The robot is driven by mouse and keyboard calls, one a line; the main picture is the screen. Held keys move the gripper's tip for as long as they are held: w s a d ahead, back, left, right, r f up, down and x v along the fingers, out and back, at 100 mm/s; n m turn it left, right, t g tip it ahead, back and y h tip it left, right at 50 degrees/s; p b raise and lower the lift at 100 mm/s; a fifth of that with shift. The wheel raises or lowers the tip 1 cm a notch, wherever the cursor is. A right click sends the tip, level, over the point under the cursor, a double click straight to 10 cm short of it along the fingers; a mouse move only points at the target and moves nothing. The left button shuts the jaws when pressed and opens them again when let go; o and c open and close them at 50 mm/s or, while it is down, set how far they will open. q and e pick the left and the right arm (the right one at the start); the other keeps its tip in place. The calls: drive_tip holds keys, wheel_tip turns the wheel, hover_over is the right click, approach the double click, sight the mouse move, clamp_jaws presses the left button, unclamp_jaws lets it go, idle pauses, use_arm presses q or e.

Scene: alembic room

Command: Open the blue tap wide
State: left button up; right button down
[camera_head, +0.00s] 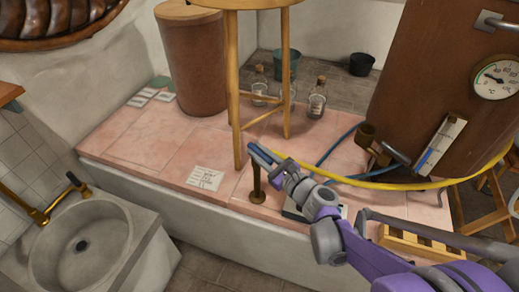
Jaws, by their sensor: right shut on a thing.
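The blue tap has a blue lever handle (260,154) on top of a short brown post (257,188), which stands upright near the front edge of the pink tiled platform. My right gripper (277,166), on the purple and grey arm from the lower right, is shut on the blue handle. Its fingers and wrist hide the right end of the handle. My left gripper is not in view.
A yellow hose (400,186) and a blue hose (340,143) run behind my right arm. A wooden stool (236,110) stands close behind the tap. A brown tank with a gauge (496,79) is at right, a stone sink (85,230) at left.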

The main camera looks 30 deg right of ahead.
drive_tip(key=shift+a+m+h, duration=0.15)
drive_tip(key=shift+m+h, duration=0.95)
drive_tip(key=shift+h, duration=0.4)
drive_tip(key=shift+m+h+p, duration=0.3)
drive_tip(key=shift+m+h, duration=0.2)
drive_tip(key=shift+h, duration=0.5)
drive_tip(key=c, duration=0.8)
unclamp_jaws()
drive_tip(key=shift+o, duration=0.2)
drive_tip(key=s+p, duration=0.1)
drive_tip(key=s, duration=0.9)
drive_tip(key=shift+s+a+p, duration=0.3)
drive_tip(key=shift+s+a, duration=0.1)
